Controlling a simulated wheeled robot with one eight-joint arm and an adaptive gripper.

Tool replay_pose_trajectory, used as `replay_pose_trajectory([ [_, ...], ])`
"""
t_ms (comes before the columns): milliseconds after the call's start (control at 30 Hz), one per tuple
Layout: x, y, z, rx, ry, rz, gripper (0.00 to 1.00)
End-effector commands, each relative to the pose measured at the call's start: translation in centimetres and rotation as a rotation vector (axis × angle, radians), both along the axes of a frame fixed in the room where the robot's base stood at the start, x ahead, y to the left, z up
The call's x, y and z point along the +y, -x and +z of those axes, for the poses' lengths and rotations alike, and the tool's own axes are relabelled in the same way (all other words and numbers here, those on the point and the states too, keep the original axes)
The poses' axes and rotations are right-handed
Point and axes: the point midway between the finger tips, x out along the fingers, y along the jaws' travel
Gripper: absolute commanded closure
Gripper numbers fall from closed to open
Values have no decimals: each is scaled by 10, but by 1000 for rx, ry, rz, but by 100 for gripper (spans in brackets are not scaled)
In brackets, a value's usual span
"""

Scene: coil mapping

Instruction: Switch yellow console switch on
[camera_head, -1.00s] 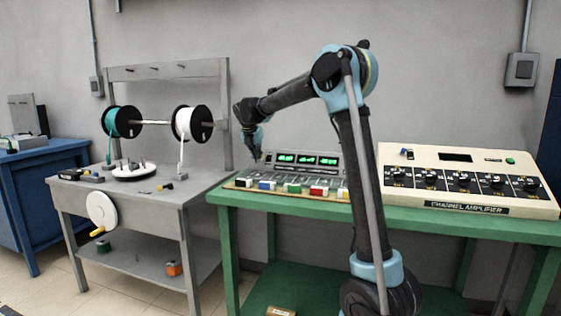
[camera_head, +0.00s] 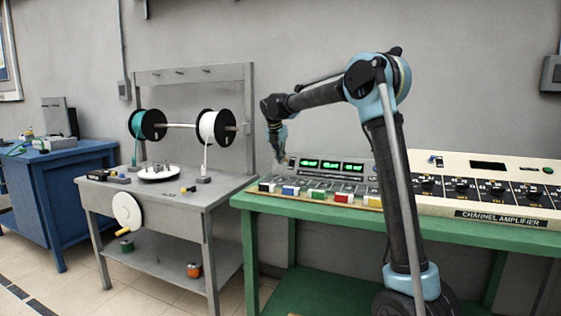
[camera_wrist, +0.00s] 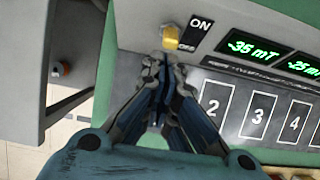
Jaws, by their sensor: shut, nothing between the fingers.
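The yellow console switch (camera_wrist: 171,38) shows in the wrist view at the top, next to a black plate marked ON and OFF (camera_wrist: 194,34). The switch's position is hard to tell. My gripper (camera_wrist: 163,62) is shut and empty, its tips just below the switch in the wrist picture; I cannot tell if they touch it. In the head view my gripper (camera_head: 281,160) is over the left end of the console (camera_head: 330,168), which has green lit displays. The switch itself cannot be made out in the head view.
The console stands on a green table (camera_head: 290,207). A channel amplifier (camera_head: 500,185) stands to its right. A grey bench (camera_head: 190,205) with a teal and a white spool is at left. Several coloured blocks lie along the console's front.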

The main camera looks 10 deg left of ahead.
Motion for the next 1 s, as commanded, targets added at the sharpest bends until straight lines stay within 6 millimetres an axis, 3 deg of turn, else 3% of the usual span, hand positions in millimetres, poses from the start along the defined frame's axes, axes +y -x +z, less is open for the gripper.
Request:
replay_pose_trajectory([
  [367,-1,1,9,0,0,-2,100],
  [800,-2,9,78,1,-1,-6,100],
  [1000,-2,11,94,1,0,-8,100],
])
